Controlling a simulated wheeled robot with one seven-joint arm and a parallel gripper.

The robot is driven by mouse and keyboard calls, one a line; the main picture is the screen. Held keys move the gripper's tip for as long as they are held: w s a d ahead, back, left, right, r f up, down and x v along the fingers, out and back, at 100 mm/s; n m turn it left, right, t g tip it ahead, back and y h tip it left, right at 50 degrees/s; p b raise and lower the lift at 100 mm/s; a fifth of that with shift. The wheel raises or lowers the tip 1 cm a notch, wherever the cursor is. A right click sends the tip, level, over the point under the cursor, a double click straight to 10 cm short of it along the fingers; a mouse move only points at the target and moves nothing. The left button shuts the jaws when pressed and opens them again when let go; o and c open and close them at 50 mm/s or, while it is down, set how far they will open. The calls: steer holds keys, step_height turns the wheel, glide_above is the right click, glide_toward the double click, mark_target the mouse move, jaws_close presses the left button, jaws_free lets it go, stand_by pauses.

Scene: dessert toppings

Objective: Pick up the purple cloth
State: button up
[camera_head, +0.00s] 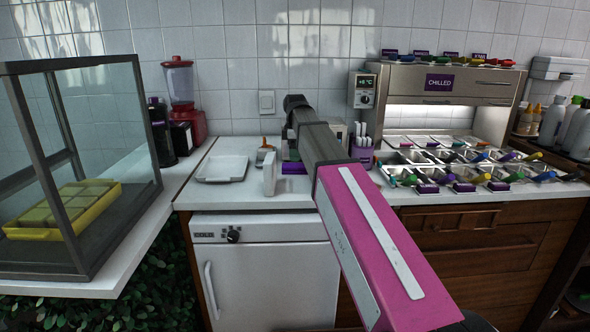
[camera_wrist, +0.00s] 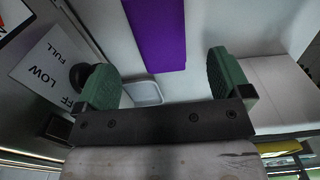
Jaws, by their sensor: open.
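The purple cloth (camera_wrist: 155,35) shows in the wrist view as a flat strip on the white surface at top centre, its upper end cut off by the frame. In the head view a small part of the purple cloth (camera_head: 293,168) shows on the counter beside my arm. My gripper (camera_wrist: 163,68) is open and empty, its two green-padded fingers wide apart. The cloth lies beyond the fingers, roughly between them in the picture, with no visible contact. In the head view my arm reaches over the counter and mostly hides the gripper.
A white upright panel (camera_head: 270,173) stands just left of the cloth, near a white tray (camera_head: 222,169). A purple holder with white utensils (camera_head: 362,146) stands to the right. Topping pans (camera_head: 455,155) fill the right counter. A glass case (camera_head: 75,170) stands left.

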mark_target(295, 165)
steer(key=shift+f, duration=2.95)
steer(key=shift+c, duration=0.4)
steer(key=c, duration=0.9)
